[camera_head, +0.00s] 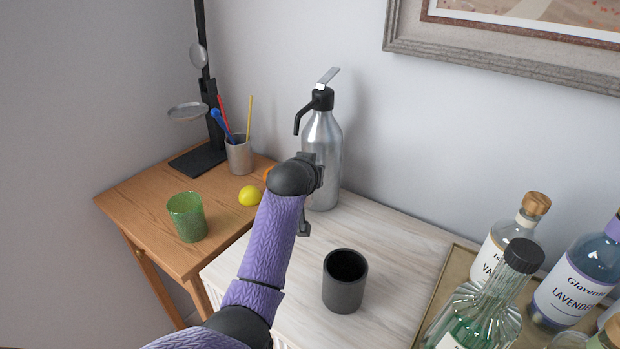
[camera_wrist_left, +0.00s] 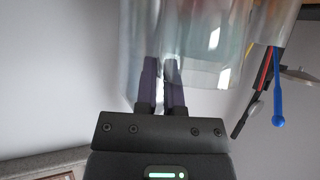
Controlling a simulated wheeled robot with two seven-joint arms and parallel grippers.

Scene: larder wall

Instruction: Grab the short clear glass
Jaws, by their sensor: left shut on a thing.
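The short clear glass (camera_wrist_left: 205,45) fills the upper middle of the left wrist view, see-through, with bright streaks on its wall. My left gripper (camera_wrist_left: 162,68) has its two dark fingers close together at the glass wall, shut on it. In the head view my left arm and its wrist (camera_head: 297,178) cover the place in front of the steel dispenser, and the glass cannot be made out there. The fingertips are also hidden in that view. My right gripper is in neither view.
A steel pump dispenser (camera_head: 325,150) stands just behind my left wrist. A dark grey cup (camera_head: 345,283) stands to its front right. A green tumbler (camera_head: 186,219), a yellow lemon (camera_head: 249,196) and a pen cup (camera_head: 239,156) stand left. Bottles (camera_head: 578,285) crowd the right.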

